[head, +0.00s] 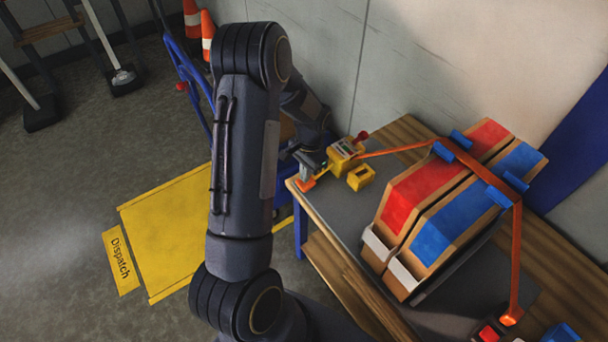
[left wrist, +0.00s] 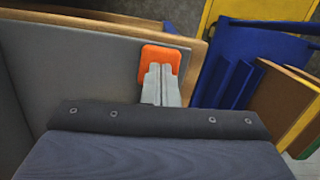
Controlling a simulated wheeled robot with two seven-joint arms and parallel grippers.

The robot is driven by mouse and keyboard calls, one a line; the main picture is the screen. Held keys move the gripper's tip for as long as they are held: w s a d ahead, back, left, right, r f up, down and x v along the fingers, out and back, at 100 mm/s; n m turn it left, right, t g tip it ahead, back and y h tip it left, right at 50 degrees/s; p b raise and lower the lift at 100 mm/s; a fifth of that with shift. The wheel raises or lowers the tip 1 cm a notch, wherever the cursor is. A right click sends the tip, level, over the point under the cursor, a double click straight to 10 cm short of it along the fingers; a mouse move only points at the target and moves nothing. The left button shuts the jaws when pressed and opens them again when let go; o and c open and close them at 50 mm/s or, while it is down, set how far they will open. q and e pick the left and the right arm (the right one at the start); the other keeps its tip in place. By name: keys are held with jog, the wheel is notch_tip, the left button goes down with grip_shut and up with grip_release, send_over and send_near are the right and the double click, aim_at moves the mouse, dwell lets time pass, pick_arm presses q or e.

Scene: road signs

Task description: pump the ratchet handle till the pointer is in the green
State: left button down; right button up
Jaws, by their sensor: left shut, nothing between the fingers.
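The yellow ratchet (head: 343,153) sits at the far left end of the bench, with a red-knobbed handle (head: 361,136) on it. A small yellow block with a dark face (head: 361,177) stands just in front of it, maybe the gauge; no pointer can be made out. An orange strap (head: 400,149) runs from the ratchet over the signs. My left gripper (head: 304,173) is shut and empty beside the ratchet, at the bench edge. In the left wrist view its closed fingers (left wrist: 161,70) overlap an orange end piece (left wrist: 160,55); contact is unclear. My right gripper is out of view.
Red and blue sign panels (head: 411,196) stand strapped on the bench (head: 350,220), with blue corner pieces (head: 461,139). A red button (head: 489,334) is at the lower right. A yellow floor mat (head: 165,235) and a Dispatch plate (head: 121,260) lie left. Traffic cones (head: 207,30) stand behind.

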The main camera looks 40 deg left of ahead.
pick_arm(q)
jog(key=w, duration=0.2)
jog(key=w+r, duration=0.1)
jog(key=shift+d, duration=0.3)
notch_tip(320, 180, up, 8)
jog(key=p, duration=0.1)
jog(key=shift+w+f, duration=0.15)
jog(key=shift+w, duration=0.15)
dwell(0.6)
jog(key=s, duration=0.1)
jog(key=s+r, duration=0.1)
jog(key=s, duration=0.1)
jog(key=shift+a+r+p, duration=0.25)
jog(key=shift+r+p, duration=0.1)
jog(key=shift+f, duration=0.1)
